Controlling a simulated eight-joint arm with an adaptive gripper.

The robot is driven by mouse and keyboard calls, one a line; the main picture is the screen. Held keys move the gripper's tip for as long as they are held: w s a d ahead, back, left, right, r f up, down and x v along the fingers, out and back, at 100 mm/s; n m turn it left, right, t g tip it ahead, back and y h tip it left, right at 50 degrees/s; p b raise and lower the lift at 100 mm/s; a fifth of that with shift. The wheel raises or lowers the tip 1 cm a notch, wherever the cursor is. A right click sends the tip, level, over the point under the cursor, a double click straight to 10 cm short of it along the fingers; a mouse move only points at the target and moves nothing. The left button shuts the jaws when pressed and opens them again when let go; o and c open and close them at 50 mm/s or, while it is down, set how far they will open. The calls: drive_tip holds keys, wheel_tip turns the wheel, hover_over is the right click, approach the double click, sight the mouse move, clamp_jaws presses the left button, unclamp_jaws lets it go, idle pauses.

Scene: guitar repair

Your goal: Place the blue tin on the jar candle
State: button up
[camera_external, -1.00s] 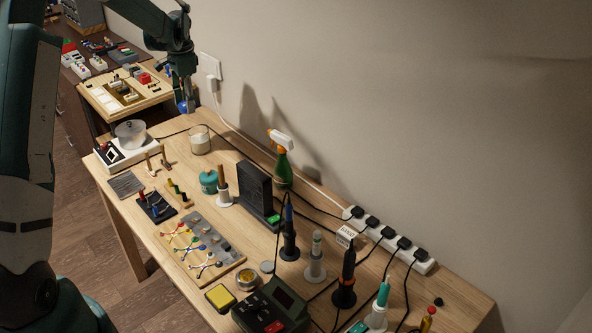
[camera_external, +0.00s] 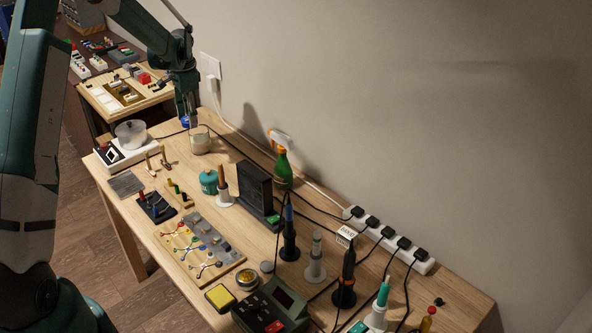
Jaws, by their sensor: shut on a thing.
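The jar candle (camera_external: 200,142), a cream candle in a clear glass, stands at the far end of the wooden table near the wall. My gripper (camera_external: 188,118) points down just left of and behind the candle. It is shut on the blue tin (camera_external: 185,122), of which only a small blue part shows between and below the fingers. The tin is close to the candle's rim; I cannot tell from this view whether they touch. Much of the tin is hidden by the fingers.
A white ultrasonic-type unit with a clear bowl (camera_external: 131,133) stands left of the candle. A teal canister (camera_external: 209,182), a dark upright block (camera_external: 255,190) and a green spray bottle (camera_external: 283,169) stand nearer. A black cable runs behind the candle. The table between bowl and candle is mostly clear.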

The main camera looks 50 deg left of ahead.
drive_tip(key=shift+f, duration=0.25)
drive_tip(key=shift+f, duration=1.75)
drive_tip(key=shift+f, duration=0.15)
drive_tip(key=o, duration=0.8)
drive_tip(key=r, duration=0.8)
drive_tip(key=d+r, duration=0.1)
drive_tip(key=r, duration=0.3)
drive_tip(key=shift+s+r, duration=0.1)
drive_tip(key=shift+r, duration=0.05)
drive_tip(key=shift+d, duration=0.1)
